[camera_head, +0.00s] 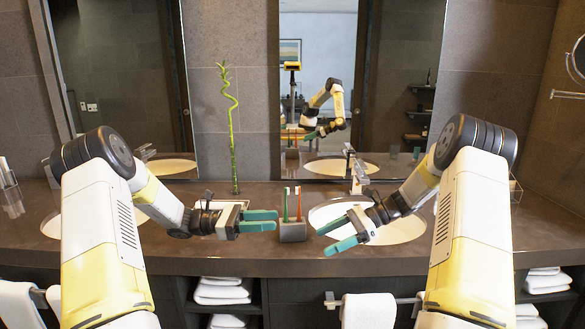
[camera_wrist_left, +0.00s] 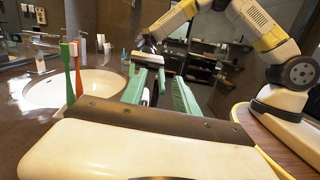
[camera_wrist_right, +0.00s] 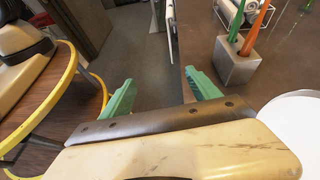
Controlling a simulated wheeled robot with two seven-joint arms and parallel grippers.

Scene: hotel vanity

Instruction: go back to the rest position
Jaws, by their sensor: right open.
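My left gripper (camera_head: 275,220) is open and empty over the counter, just left of the toothbrush holder in the head view. Its two green fingers stand apart in the left wrist view (camera_wrist_left: 160,90). My right gripper (camera_head: 326,240) is open and empty to the right of the holder, near the counter's front edge. Its fingers are also spread in the right wrist view (camera_wrist_right: 160,92). The grey holder (camera_head: 293,231) stands upright between the grippers, with a green toothbrush (camera_head: 286,204) and an orange toothbrush (camera_head: 298,204) in it. Neither gripper visibly touches them.
A white basin (camera_head: 400,230) lies behind and below the right gripper, with a faucet (camera_head: 357,178) behind it. Another basin (camera_head: 72,226) is at left, partly behind my left arm. A bamboo stalk (camera_head: 232,135) stands at the back. White towels (camera_head: 368,310) hang below the counter.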

